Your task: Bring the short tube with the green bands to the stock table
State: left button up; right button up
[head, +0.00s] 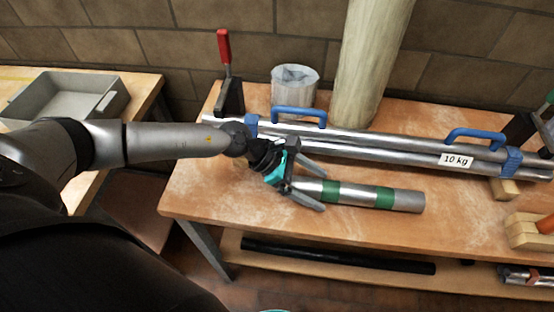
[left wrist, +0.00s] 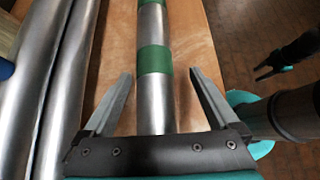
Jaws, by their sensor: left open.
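The short tube with green bands (head: 358,193) is a silver tube lying on the front part of the wooden workbench (head: 235,190). It also shows in the left wrist view (left wrist: 153,100), running away from the gripper. My left gripper (head: 323,190) is open at the tube's left end, with one finger on each side of it. In the left wrist view gaps show between the fingers and the tube. My right gripper (left wrist: 265,72) shows small and dark over the floor in the left wrist view; its opening is unclear. Another wooden table (head: 147,90) stands at the left.
Long silver tubes with blue handles (head: 385,143) and a "10 kg" label lie behind the short tube. A red-handled clamp (head: 225,75), a clear bin (head: 295,85) and a thick pale column (head: 370,60) stand behind. A grey tray (head: 70,97) sits on the left table.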

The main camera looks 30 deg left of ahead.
pick_arm(q)
jog(key=v, duration=1.3)
jog(key=shift+b, duration=0.4)
